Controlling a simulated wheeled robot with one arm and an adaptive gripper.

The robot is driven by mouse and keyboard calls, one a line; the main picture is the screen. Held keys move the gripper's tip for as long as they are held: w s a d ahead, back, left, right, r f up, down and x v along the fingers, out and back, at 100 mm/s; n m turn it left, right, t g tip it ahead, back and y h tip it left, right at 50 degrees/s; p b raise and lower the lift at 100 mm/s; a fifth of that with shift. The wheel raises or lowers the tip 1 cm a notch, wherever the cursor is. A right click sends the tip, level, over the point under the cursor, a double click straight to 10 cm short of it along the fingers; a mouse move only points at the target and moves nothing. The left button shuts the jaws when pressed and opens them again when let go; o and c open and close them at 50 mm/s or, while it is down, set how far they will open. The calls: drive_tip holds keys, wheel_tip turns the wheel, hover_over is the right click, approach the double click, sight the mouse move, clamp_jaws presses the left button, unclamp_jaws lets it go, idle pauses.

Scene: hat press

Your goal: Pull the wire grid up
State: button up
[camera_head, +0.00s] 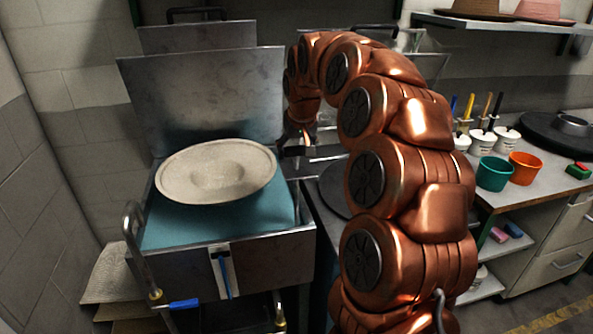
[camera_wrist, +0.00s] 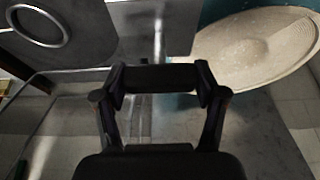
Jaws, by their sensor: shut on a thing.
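My gripper (camera_head: 297,146) is at the right side of the left metal basin (camera_head: 265,248), partly hidden by my copper-coloured arm. In the wrist view my gripper (camera_wrist: 160,82) has its two fingers on either side of a dark bar (camera_wrist: 160,77) and is shut on it. I cannot tell whether this bar belongs to the wire grid; no wire mesh shows clearly. A pale wide-brimmed hat (camera_head: 217,176) lies over teal material in the basin, and its brim also shows in the wrist view (camera_wrist: 255,52).
An upright metal panel (camera_head: 200,95) stands behind the basin. A bent metal handle (camera_head: 133,230) is at its front left. To the right, a worktable holds a teal cup (camera_head: 494,173), an orange cup (camera_head: 525,167) and white pots. A shelf (camera_head: 490,22) with hats hangs above.

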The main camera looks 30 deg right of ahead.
drive_tip(key=shift+w+r, duration=0.1)
drive_tip(key=shift+r, duration=2.7)
drive_tip(key=shift+p, duration=0.3)
drive_tip(key=o, duration=1.4)
drive_tip(key=shift+r, duration=0.1)
drive_tip(key=shift+o, duration=1.4)
drive_tip(key=v, duration=1.1)
drive_tip(key=shift+s+r, duration=0.25)
drive_tip(key=shift+s, duration=0.1)
drive_tip(key=shift+a, duration=0.1)
